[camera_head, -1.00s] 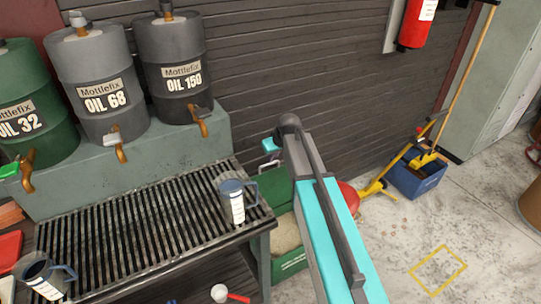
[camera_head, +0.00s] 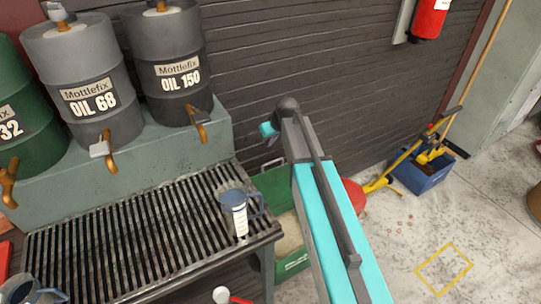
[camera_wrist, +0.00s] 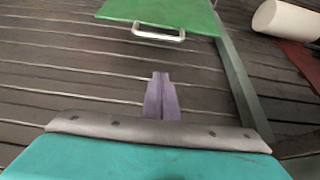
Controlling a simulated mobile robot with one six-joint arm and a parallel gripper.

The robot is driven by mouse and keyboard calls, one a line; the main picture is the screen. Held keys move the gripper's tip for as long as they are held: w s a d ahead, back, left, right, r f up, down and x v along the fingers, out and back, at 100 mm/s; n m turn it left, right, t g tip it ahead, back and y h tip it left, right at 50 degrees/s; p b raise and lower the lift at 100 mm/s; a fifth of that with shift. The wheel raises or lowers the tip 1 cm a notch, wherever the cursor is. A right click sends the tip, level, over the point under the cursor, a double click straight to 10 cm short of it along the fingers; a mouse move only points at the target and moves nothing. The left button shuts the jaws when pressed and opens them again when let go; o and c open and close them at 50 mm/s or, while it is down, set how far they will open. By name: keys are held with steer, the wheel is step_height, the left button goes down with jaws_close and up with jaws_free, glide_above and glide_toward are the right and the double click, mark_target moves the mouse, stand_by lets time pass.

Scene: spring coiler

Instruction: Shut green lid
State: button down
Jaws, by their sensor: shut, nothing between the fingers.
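The green lid (camera_head: 274,184) stands open, raised at the back of a green bin (camera_head: 294,263) against the slatted wall. In the wrist view the lid (camera_wrist: 165,12) shows at the top edge with its pale metal handle (camera_wrist: 158,33). My gripper's purple fingers (camera_wrist: 161,76) are together and empty, apart from the handle in the picture, with the slatted wall behind them. In the head view my arm covers the right part of the bin, and the gripper is mostly hidden behind the wrist, near the wall above the lid.
A slatted rack (camera_head: 130,230) with a measuring jug (camera_head: 235,212) stands left of the bin. Oil drums (camera_head: 88,85) stand behind it. A red rounded object (camera_head: 354,195) and a blue box (camera_head: 424,176) are to the right. The floor at right is mostly clear.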

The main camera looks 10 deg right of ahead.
steer(key=shift+f, duration=0.1)
steer(key=x, duration=1)
steer(key=shift+s+d+f+p, duration=0.1)
steer(key=shift+s+d+p, duration=0.25)
steer(key=shift+s, duration=0.6)
steer(key=shift+s+d+f+p, duration=0.15)
steer(key=shift+s+d, duration=0.3)
steer(key=shift+s, duration=0.55)
